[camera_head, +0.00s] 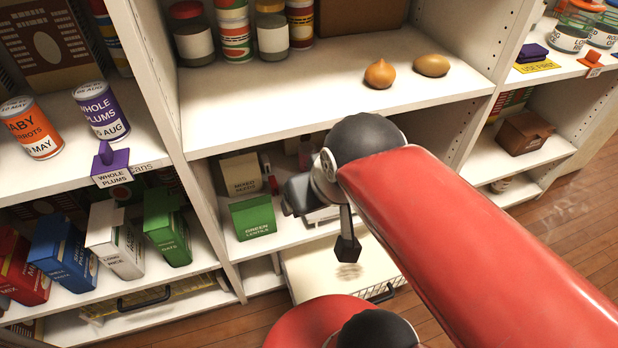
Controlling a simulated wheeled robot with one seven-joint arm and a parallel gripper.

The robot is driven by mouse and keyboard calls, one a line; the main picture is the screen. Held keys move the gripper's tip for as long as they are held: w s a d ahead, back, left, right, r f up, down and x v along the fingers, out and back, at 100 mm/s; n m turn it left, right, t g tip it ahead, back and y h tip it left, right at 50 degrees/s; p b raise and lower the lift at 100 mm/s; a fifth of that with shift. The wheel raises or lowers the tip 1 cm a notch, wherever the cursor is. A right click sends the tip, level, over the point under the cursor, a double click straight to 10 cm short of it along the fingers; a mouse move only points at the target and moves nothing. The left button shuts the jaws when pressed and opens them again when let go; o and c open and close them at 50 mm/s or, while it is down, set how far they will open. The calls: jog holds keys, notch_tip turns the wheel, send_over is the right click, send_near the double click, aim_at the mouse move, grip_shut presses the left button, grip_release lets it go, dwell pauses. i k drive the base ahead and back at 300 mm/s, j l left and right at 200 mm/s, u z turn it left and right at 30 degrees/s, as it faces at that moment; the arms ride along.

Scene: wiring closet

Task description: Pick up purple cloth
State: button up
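A small dark purple folded thing (533,52), which looks like the purple cloth, lies on the upper right shelf beside a yellow "USE FIRST" label. It is small in the view and its fabric is hard to make out. My red arm reaches from the lower right toward the middle shelves. What shows of my gripper (347,250) is a dark fingertip pointing down in front of the lower middle shelf, well left of and below the purple thing. The rest of my gripper is hidden by the arm, so its opening is not clear.
Two onion-like items (380,74) sit on the upper middle shelf, with several jars and cans behind left. A green lentils box (253,217) stands on the shelf below. Shelf dividers separate the bays. A brown box (524,132) stands lower right. Wooden floor (570,215) is clear at right.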

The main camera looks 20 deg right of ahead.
aim_at(528, 53)
jog(key=z, duration=1.85)
jog(key=k+j+u, duration=0.25)
jog(key=k+j, duration=0.1)
jog(key=k, duration=0.05)
